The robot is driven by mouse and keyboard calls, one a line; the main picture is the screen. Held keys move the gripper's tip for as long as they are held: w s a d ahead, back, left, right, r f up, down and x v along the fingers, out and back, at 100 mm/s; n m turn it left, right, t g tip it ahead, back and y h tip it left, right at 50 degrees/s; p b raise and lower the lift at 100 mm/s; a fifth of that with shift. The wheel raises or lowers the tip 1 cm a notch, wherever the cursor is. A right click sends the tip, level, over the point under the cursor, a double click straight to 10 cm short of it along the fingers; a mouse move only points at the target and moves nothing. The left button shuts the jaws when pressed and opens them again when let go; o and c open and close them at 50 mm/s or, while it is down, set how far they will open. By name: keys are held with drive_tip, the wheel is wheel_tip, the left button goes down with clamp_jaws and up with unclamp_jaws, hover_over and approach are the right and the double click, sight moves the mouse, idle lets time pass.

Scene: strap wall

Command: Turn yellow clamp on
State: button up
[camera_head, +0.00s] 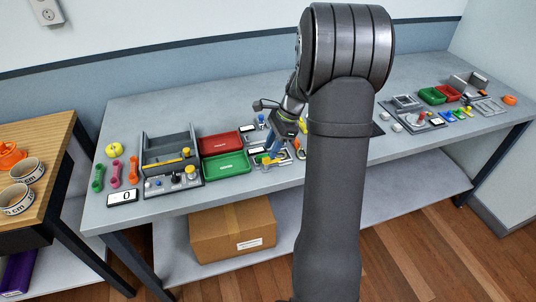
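A small yellow part (271,161) shows on a grey fixture near the front edge of the grey bench, just below my gripper. It may be the yellow clamp, but it is too small to tell or to read its position. Another yellow bar (165,163) lies across the grey open-topped unit (167,143) at the left. My gripper (274,143) is low over the bench, right of the red and green trays and close to the fixture. My own arm partly covers this area. The fingertips are too small and dark to show whether they are open or hold anything.
Left of my gripper are a red tray (221,142), a green tray (226,166) and a control box (173,182) with a yellow knob. A display reading 0 (122,197) is at front left. More trays and fixtures (432,96) stand at right. The bench's back strip is clear.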

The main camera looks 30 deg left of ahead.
sight(266, 158)
drive_tip(key=shift+x, duration=1.9)
clamp_jaws()
